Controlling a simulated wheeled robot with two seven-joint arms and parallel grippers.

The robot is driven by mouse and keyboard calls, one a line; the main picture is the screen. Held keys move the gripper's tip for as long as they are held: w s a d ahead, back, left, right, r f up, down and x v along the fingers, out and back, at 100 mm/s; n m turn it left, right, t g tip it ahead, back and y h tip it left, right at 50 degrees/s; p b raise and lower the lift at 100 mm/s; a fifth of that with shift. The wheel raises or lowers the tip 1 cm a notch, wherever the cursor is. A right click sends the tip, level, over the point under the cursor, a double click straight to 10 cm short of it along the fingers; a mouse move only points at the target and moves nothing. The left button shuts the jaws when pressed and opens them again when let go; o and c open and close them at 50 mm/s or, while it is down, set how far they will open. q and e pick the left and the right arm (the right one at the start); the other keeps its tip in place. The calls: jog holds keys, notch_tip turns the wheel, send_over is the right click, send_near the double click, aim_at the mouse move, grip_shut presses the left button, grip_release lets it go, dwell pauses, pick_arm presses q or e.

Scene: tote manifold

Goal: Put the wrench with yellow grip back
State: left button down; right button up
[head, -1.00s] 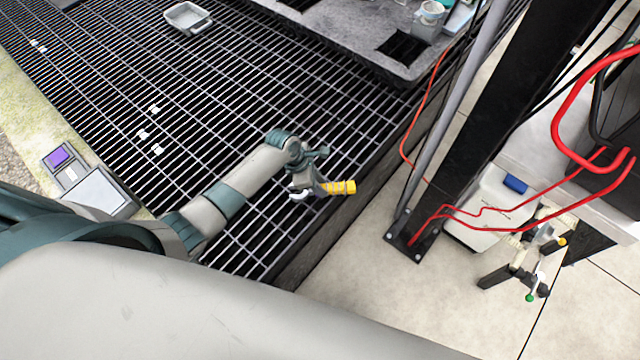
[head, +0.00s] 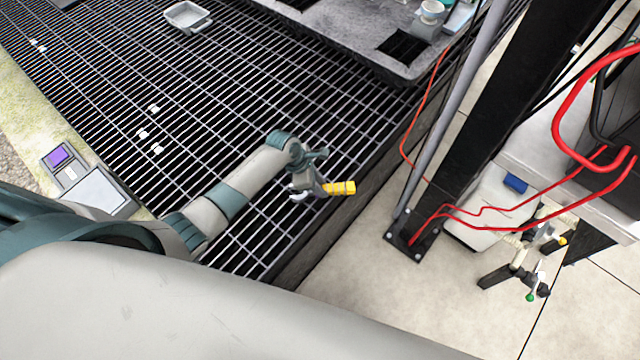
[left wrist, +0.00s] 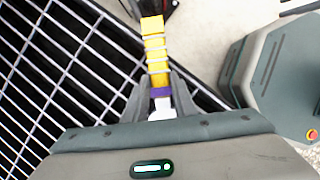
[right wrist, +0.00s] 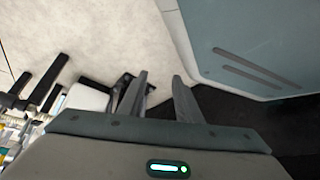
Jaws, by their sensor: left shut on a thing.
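The wrench with yellow grip (head: 339,188) is in my left gripper (head: 308,186), held above the right edge of the metal grating in the head view. In the left wrist view, its yellow ribbed handle (left wrist: 155,52) points away from my left gripper (left wrist: 161,98), with a purple band and a pale metal part between the fingers. The left fingers are shut on it. My right gripper (right wrist: 158,92) shows in the right wrist view, with its two fingers apart and nothing between them, over the pale floor.
The grating (head: 240,75) covers the left and middle of the head view. A grey tray with cutouts (head: 350,35) lies at the top. A black post (head: 500,130) with red hoses stands right. A small grey tray (head: 187,17) and a purple-screened device (head: 60,158) lie left.

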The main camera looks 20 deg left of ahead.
pick_arm(q)
jog(key=shift+f, duration=0.15)
jog(key=c, duration=1.4)
grip_release()
jog(key=shift+s+a+r, duration=0.1)
jog(key=shift+a+r, duration=0.15)
jog(key=shift+r, duration=0.45)
jog(key=p+v, duration=0.1)
jog(key=v, duration=1.4)
jog(key=shift+a+r, duration=0.2)
jog(key=shift+r, duration=0.15)
pick_arm(e)
jog(key=s, duration=0.2)
jog(key=s+d, duration=0.1)
jog(key=shift+d+f+g, duration=0.1)
jog(key=shift+f+g, duration=0.25)
jog(key=shift+g, duration=0.05)
